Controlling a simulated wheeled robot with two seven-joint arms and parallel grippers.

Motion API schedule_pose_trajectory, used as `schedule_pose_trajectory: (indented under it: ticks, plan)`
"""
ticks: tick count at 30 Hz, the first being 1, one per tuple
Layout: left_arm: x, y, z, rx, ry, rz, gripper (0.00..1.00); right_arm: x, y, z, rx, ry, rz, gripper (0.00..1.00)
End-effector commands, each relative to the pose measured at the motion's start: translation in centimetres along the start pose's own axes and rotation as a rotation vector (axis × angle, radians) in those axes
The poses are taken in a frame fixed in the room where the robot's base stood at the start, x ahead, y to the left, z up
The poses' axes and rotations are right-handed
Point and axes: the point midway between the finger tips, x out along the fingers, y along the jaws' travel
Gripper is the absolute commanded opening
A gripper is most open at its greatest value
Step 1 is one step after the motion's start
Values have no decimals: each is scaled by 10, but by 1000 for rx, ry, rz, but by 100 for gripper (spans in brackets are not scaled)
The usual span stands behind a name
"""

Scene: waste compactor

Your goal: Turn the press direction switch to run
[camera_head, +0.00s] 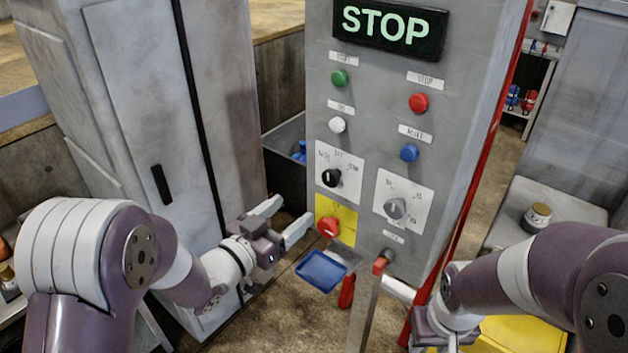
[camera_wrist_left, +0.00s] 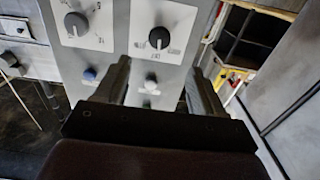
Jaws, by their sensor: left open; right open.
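The control panel (camera_head: 370,120) holds two rotary switches. A black knob (camera_head: 331,178) on a white plate is at left, and a grey knob (camera_head: 395,208) on a white plate is at right. Their markings are too small to read, so I cannot tell which is the press direction switch. My left gripper (camera_head: 292,213) is open and empty, left of the panel and below the black knob. The left wrist view shows the panel upside down, with the black knob (camera_wrist_left: 159,38) just beyond the gap between the open fingers (camera_wrist_left: 158,72). My right gripper (camera_head: 402,312) is open below the panel.
A lit STOP sign (camera_head: 388,27) tops the panel. Green (camera_head: 339,77), red (camera_head: 418,102), white (camera_head: 337,125) and blue (camera_head: 409,152) buttons sit above the knobs. A red mushroom button (camera_head: 328,227) on yellow is close to my left gripper. A red-tipped lever (camera_head: 379,266) stands below.

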Motion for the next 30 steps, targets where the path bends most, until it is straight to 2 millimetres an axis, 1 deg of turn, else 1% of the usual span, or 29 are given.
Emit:
schedule_pose_trajectory:
  ticks: [1,6,9,12,15,18,25,26,27,29,30]
  plan:
    - [11,1,-2,0,-2,4,69,-6,0,-1,0,0,0,40]
    - [57,1,-4,-1,-2,3,69,-25,0,-3,0,0,0,40]
    - [81,1,-3,-1,-2,3,69,-34,0,-4,0,0,0,40]
    - [98,1,-2,0,-1,1,69,-40,0,-5,0,0,0,40]
    - [108,1,0,0,-1,1,69,-42,0,-5,0,0,0,40]
    - [112,0,1,0,-1,0,69,-43,0,-5,0,0,0,40]
    - [113,0,1,0,0,0,69,-42,0,-5,0,0,0,40]
    - [113,0,1,0,0,0,63,-42,0,-5,0,0,0,40]
    - [113,0,1,0,0,0,50,-42,0,-5,0,0,0,40]
    - [113,0,1,0,0,0,30,-42,0,-5,0,0,0,40]
    - [113,0,1,0,0,0,17,-42,0,-5,0,0,0,40]
